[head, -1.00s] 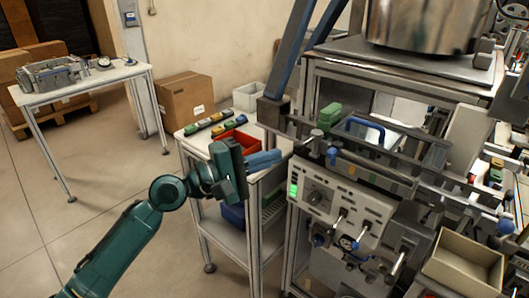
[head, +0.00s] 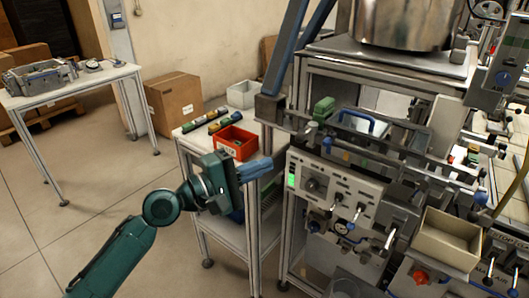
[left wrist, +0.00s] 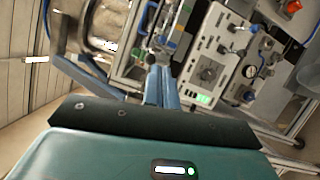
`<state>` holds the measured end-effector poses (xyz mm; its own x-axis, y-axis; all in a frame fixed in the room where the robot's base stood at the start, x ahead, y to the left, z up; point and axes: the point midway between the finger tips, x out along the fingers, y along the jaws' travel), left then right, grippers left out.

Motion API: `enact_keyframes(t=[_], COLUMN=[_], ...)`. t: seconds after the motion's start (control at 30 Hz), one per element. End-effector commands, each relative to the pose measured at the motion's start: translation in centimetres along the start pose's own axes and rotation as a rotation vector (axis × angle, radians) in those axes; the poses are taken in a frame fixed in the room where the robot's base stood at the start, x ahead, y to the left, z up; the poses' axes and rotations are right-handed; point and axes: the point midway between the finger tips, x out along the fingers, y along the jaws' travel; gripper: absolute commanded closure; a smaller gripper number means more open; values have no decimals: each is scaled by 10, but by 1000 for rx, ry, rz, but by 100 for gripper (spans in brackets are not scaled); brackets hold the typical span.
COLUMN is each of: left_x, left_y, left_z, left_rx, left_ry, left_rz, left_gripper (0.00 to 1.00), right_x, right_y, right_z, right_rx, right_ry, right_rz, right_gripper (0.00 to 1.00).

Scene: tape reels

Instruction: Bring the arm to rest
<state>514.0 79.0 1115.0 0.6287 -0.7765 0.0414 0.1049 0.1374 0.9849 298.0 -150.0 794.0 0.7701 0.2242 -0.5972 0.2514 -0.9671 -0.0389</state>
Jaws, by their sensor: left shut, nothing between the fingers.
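My left gripper (head: 256,168) comes in from the left in the head view, with a teal arm and blue fingers. Its fingers are together and hold nothing. They point right, in front of the small white cart and just left of the machine's control panel (head: 330,190). In the left wrist view the shut blue fingers (left wrist: 161,88) point toward the machine, with the panel to their right. My right gripper is not in view.
A beige open box (head: 447,238) is at the right. A table (head: 75,85) stands at the far left; floor between is clear.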

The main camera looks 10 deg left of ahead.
Motion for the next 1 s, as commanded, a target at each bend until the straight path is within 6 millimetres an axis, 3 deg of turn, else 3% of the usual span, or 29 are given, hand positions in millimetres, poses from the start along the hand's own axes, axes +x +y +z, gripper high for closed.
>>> enact_keyframes(t=[0.13, 0.27, 0.4, 0.5, 0.6, 0.7, 0.8, 1.0], left_x=[-11, -41, -92, -132, -167, -190, -202, -204], left_y=[-52, -134, -221, -268, -299, -317, -325, -327], left_z=[-3, -2, 14, 31, 48, 61, 67, 68], left_rx=[139, 422, 780, 1011, 1195, 1318, 1382, 1401], left_ry=[81, 192, 245, 218, 158, 98, 62, 51], left_rz=[-67, -224, -473, -657, -807, -906, -953, -965], left_gripper=[100, 100, 100, 100, 100, 100, 100, 100], right_x=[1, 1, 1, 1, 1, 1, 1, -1], right_y=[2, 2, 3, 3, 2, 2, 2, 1], right_z=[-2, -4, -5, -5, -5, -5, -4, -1], right_rx=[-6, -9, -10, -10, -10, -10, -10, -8], right_ry=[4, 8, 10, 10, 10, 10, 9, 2], right_rz=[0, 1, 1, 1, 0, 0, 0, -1], right_gripper=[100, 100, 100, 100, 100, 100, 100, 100])
